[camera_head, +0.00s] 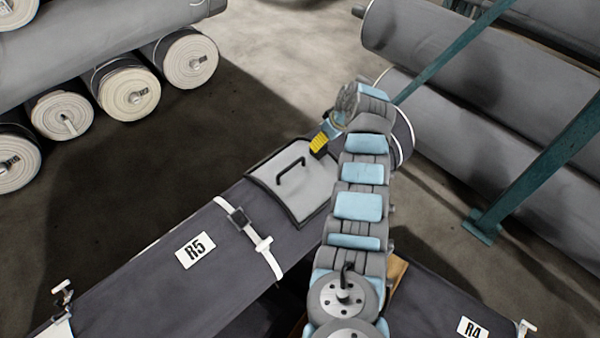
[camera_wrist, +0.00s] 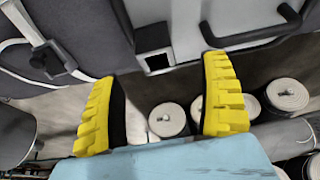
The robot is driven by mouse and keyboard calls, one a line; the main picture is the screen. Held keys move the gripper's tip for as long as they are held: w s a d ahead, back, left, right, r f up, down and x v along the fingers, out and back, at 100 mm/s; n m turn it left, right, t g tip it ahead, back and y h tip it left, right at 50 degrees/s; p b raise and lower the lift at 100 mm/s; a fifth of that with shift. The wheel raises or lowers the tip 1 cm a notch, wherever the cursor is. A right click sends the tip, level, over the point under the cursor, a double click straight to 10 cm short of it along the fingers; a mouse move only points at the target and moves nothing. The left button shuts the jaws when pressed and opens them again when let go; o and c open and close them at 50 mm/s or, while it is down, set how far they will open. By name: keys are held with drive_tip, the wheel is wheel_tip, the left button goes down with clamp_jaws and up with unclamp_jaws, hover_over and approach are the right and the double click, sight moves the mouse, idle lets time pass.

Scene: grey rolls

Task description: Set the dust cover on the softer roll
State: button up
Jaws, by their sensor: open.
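The dust cover (camera_head: 310,187) is a grey curved plate with dark edges and a black bar handle (camera_head: 290,169). It lies on top of the dark roll R5 (camera_head: 130,272). My gripper (camera_head: 320,143) is by the cover's far edge, partly hidden behind my arm. In the wrist view its yellow fingers (camera_wrist: 161,72) stand wide apart with nothing between them. The handle (camera_wrist: 262,38) shows there beyond the right fingertip, apart from the fingers. A second dark roll, R4 (camera_head: 435,305), is at the lower right, partly hidden by my arm. Which roll is softer cannot be told.
A white strap with a buckle (camera_head: 240,217) crosses R5 near the cover. Several stacked grey rolls (camera_head: 128,88) lie at upper left. Large grey rolls (camera_head: 470,50) rest at right behind a teal rack post (camera_head: 540,170). The floor (camera_head: 130,170) left of R5 is clear.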

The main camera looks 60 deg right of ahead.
drive_tip(key=shift+s+b+x, duration=0.15)
drive_tip(key=shift+b+x, duration=0.6)
drive_tip(key=shift+x, duration=0.55)
drive_tip(key=shift+s+b+x, duration=0.15)
drive_tip(key=shift+b+x, duration=0.55)
drive_tip(key=shift+x, duration=0.6)
drive_tip(key=shift+b+x, duration=0.4)
drive_tip(key=shift+x, duration=0.45)
drive_tip(key=shift+d, duration=0.15)
drive_tip(key=shift+r, duration=0.1)
drive_tip(key=c, duration=1.4)
